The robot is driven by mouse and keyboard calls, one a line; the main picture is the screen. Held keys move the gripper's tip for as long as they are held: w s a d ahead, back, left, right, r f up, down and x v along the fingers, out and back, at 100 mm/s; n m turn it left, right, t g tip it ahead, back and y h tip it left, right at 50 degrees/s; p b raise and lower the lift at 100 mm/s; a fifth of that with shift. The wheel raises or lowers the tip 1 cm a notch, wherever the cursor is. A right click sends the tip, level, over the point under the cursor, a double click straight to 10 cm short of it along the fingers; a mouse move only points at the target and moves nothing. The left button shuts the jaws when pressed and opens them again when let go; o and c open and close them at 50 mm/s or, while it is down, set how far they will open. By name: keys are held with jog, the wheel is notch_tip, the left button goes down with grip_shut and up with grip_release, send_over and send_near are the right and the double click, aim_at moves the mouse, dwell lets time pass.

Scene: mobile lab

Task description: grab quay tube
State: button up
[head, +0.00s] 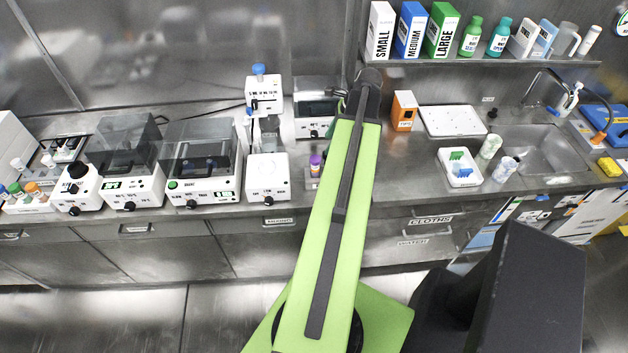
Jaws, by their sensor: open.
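A small tube with a purple cap (316,160) stands upright on the counter, just left of my green arm. Several tubes with coloured caps (32,188) stand in a white rack at the far left. No label reading quay can be made out, so I cannot tell which tube is the quay tube. My arm reaches up the middle of the view to a dark joint over the counter. My gripper is not visible; the arm hides what lies behind it.
White lab machines (202,165) line the counter on the left. An orange box (404,110), a white tray (452,121), a white bin (460,172) and a sink (535,150) are on the right. A shelf (480,60) holds glove boxes and bottles above.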

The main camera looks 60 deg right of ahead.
aim_at(317, 159)
jog(key=b+x, duration=0.4)
jog(key=x, duration=0.2)
jog(key=b+x, duration=0.4)
jog(key=x, duration=0.1)
jog(key=shift+w+a+f+b, duration=0.1)
jog(key=shift+w+a+b, duration=0.05)
jog(key=shift+w+b, duration=0.25)
jog(key=shift+r, duration=0.2)
grip_shut()
